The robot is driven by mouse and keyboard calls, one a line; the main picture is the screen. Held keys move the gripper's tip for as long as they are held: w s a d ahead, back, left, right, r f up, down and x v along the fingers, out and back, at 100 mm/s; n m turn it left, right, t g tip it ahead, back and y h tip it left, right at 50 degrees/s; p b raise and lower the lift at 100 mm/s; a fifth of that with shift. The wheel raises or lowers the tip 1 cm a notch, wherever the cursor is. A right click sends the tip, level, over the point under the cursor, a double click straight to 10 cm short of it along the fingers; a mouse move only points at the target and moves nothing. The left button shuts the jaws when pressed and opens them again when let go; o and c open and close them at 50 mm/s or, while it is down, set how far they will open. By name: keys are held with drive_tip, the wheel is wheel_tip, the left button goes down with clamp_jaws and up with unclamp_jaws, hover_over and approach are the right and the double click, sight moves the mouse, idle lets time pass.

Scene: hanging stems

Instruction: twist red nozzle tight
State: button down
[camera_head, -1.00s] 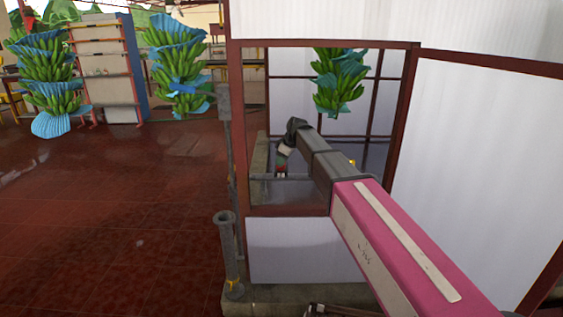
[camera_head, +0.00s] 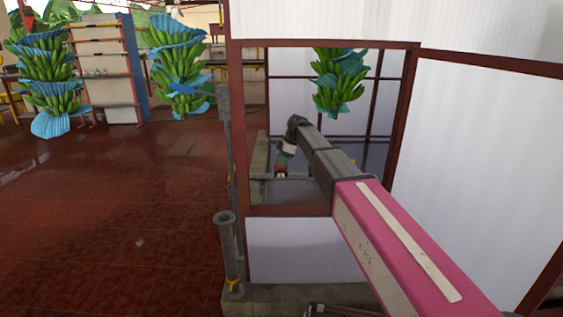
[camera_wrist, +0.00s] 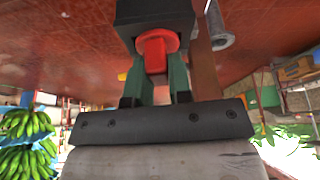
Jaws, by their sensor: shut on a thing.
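The red nozzle (camera_wrist: 154,52) shows near the top middle of the wrist view, with a round red flange against a dark block (camera_wrist: 153,14). My gripper (camera_wrist: 156,68) has its two green fingers on either side of the nozzle and is shut on it. Where the fingers touch the nozzle is partly hidden.
White panels in dark red frames (camera_head: 484,150) surround the opening, close to my arm. A banana bunch (camera_head: 340,82) hangs inside, above my arm. A grey upright pipe (camera_head: 228,252) stands at the front left. The red tiled floor (camera_head: 100,220) at left is clear.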

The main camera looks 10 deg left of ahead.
drive_tip(key=shift+f, duration=0.1)
drive_tip(key=c, duration=0.5)
unclamp_jaws()
drive_tip(key=shift+r, duration=0.2)
drive_tip(key=shift+r, duration=4.15)
